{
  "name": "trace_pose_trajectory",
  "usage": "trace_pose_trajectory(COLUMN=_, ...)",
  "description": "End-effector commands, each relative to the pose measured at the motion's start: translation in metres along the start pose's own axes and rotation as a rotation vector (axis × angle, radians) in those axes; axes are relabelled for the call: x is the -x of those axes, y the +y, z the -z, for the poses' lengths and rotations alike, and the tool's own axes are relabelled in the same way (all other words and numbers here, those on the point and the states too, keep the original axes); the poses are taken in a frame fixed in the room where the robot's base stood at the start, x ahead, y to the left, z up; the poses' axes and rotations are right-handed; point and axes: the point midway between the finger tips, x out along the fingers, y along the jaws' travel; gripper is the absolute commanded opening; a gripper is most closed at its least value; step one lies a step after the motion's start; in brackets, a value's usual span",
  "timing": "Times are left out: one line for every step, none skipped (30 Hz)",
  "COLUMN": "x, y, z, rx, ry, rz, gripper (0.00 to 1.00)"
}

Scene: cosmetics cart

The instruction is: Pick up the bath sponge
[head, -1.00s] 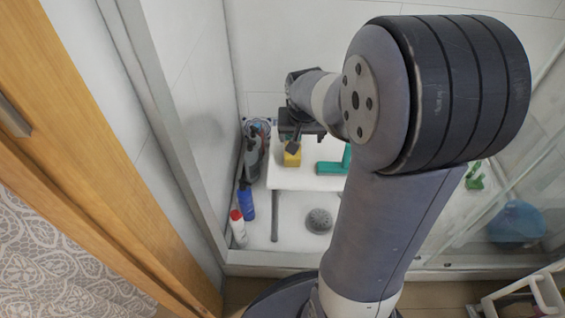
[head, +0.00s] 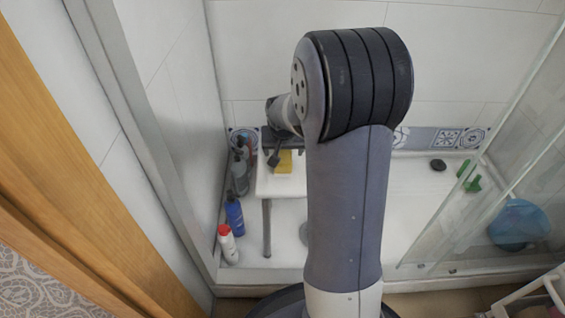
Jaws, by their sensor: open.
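A yellow sponge-like block (head: 284,167) rests on the white stool top (head: 262,184), near its back left; I take it for the bath sponge. My gripper (head: 283,148) is open at the back edge of this block. One dark finger shows at the block's left side. The other finger is not clear, and I cannot tell whether the jaws touch the block. My wrist partly covers the gripper from behind my large arm.
Blue (head: 234,215) and white-red (head: 227,245) bottles stand on the floor left of the stool, with grey bottles (head: 239,177) behind. A glass panel (head: 470,215), blue basin (head: 519,224) and green item (head: 469,178) are at right. The tray floor right of my arm is mostly clear.

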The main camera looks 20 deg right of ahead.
Motion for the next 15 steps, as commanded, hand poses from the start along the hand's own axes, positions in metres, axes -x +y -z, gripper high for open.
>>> trace_pose_trajectory(x=-0.011, y=-0.001, z=-0.003, rx=0.001, ry=-0.002, rz=0.000, gripper=0.75)
trace_pose_trajectory(x=-0.016, y=-0.001, z=-0.003, rx=0.001, ry=-0.003, rz=0.000, gripper=0.75)
trace_pose_trajectory(x=-0.022, y=-0.002, z=-0.004, rx=0.001, ry=-0.003, rz=-0.001, gripper=0.75)
trace_pose_trajectory(x=-0.027, y=-0.002, z=-0.004, rx=0.001, ry=-0.003, rz=0.000, gripper=0.75)
trace_pose_trajectory(x=-0.031, y=-0.002, z=-0.004, rx=0.000, ry=-0.002, rz=0.000, gripper=0.75)
trace_pose_trajectory(x=-0.037, y=-0.002, z=-0.003, rx=0.000, ry=-0.001, rz=0.000, gripper=0.75)
trace_pose_trajectory(x=-0.040, y=-0.002, z=-0.003, rx=0.000, ry=-0.001, rz=0.000, gripper=0.75)
trace_pose_trajectory(x=-0.042, y=-0.002, z=-0.003, rx=0.001, ry=-0.001, rz=0.000, gripper=0.75)
trace_pose_trajectory(x=-0.043, y=-0.002, z=-0.002, rx=0.001, ry=-0.001, rz=0.000, gripper=0.75)
trace_pose_trajectory(x=-0.043, y=-0.002, z=-0.002, rx=0.001, ry=0.000, rz=0.000, gripper=0.75)
trace_pose_trajectory(x=-0.042, y=-0.002, z=-0.002, rx=0.001, ry=0.000, rz=0.000, gripper=0.75)
trace_pose_trajectory(x=-0.042, y=-0.002, z=-0.002, rx=0.001, ry=0.000, rz=0.000, gripper=0.75)
trace_pose_trajectory(x=-0.041, y=-0.002, z=-0.002, rx=0.001, ry=0.000, rz=0.000, gripper=0.75)
trace_pose_trajectory(x=-0.041, y=-0.002, z=-0.002, rx=0.001, ry=0.000, rz=0.000, gripper=0.75)
trace_pose_trajectory(x=-0.041, y=-0.002, z=-0.002, rx=0.001, ry=0.000, rz=0.000, gripper=0.75)
